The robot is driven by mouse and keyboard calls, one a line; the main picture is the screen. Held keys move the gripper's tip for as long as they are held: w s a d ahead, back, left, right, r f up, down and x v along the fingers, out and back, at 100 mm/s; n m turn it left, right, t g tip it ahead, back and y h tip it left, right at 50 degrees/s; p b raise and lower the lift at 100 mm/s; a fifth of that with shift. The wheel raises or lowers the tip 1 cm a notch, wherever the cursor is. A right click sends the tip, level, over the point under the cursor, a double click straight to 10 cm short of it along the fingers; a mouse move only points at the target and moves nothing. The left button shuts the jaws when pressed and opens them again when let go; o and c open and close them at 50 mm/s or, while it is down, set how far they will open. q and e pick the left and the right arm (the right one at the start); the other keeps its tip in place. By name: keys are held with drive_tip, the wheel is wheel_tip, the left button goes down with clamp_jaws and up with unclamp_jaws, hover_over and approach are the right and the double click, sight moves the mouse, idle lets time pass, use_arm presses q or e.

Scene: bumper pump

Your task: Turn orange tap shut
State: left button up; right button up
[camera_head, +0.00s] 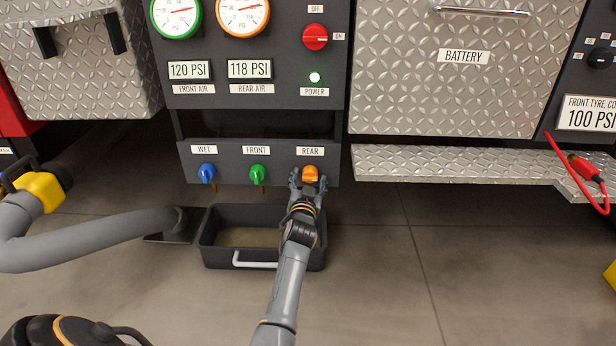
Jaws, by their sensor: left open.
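The orange tap (310,173) sits under the REAR label on the dark panel (232,172), at its right end. My left gripper (309,184) is at the tap, its open fingers on either side of the knob. I cannot tell whether the fingers touch it. The lower part of the tap is hidden by the gripper.
A blue tap (207,172) and a green tap (258,174) are to the left on the same panel. A black tray (207,240) with a pale handle lies on the floor below. A grey hose (100,238) lies at left.

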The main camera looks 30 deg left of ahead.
use_arm(q)
drive_tip(key=shift+r, duration=0.1)
drive_tip(key=c, duration=1.1)
